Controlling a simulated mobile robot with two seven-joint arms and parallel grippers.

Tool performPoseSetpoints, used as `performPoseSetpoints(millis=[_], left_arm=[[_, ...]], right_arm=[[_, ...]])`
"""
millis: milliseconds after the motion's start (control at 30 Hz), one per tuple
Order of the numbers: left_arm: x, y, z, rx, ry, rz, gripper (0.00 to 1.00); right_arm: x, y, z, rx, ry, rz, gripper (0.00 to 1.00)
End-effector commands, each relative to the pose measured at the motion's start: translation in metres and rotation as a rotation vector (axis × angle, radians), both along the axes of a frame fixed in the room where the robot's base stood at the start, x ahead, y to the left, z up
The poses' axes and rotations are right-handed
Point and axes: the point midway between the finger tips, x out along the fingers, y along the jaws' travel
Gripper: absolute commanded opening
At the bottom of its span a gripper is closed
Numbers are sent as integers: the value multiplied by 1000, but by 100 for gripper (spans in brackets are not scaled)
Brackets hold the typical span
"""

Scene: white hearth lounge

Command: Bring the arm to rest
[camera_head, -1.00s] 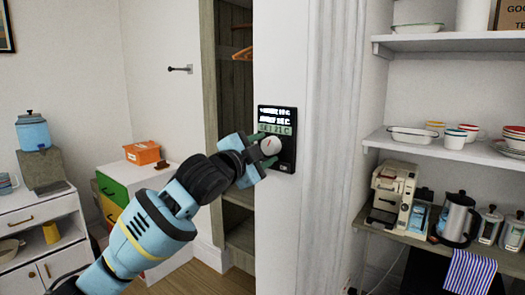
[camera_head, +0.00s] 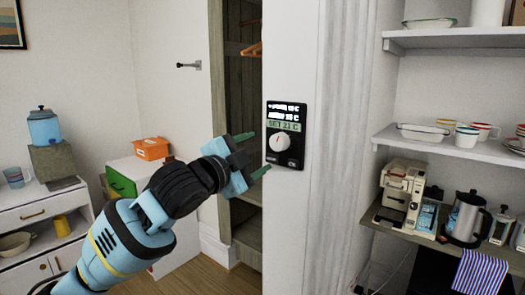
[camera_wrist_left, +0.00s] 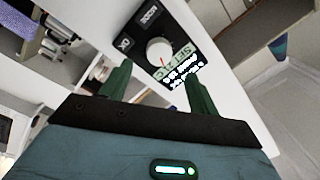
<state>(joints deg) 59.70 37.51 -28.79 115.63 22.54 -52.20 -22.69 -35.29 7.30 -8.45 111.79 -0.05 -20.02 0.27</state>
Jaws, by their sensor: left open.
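My left arm comes in from the left in the head view. Its gripper (camera_head: 252,154) has two green fingers spread apart, with nothing between them. The fingers point at a black thermostat panel (camera_head: 285,163) on the white wall and stand apart from its white dial (camera_head: 279,143). The panel's lit display reads "SET 21 C" or close to it. In the left wrist view the green fingers (camera_wrist_left: 158,88) are open, and the dial (camera_wrist_left: 160,51) lies beyond their tips. My right gripper is in neither view.
Right of the wall, a shelf (camera_head: 452,146) holds dishes and cups. Below it, a coffee machine (camera_head: 401,193) and a kettle (camera_head: 466,218) stand on a counter. At left are a white dresser (camera_head: 42,215), an orange box (camera_head: 152,148) and an open wardrobe (camera_head: 240,75).

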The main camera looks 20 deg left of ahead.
Motion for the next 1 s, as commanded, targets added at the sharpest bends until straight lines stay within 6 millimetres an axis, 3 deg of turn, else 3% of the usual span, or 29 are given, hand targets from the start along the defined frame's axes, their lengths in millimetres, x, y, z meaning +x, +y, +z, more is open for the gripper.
performPoseSetpoints(millis=[200,667,767,833,1000], left_arm=[[-10,3,-1,1,0,0,61],[-9,2,-4,-2,5,-1,61],[-7,0,-22,-23,31,-6,61],[-5,-3,-46,-56,64,-15,61],[-6,-12,-133,-170,184,-26,61]], right_arm=[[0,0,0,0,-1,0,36],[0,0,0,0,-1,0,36],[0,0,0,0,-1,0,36],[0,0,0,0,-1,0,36],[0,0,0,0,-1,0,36]])
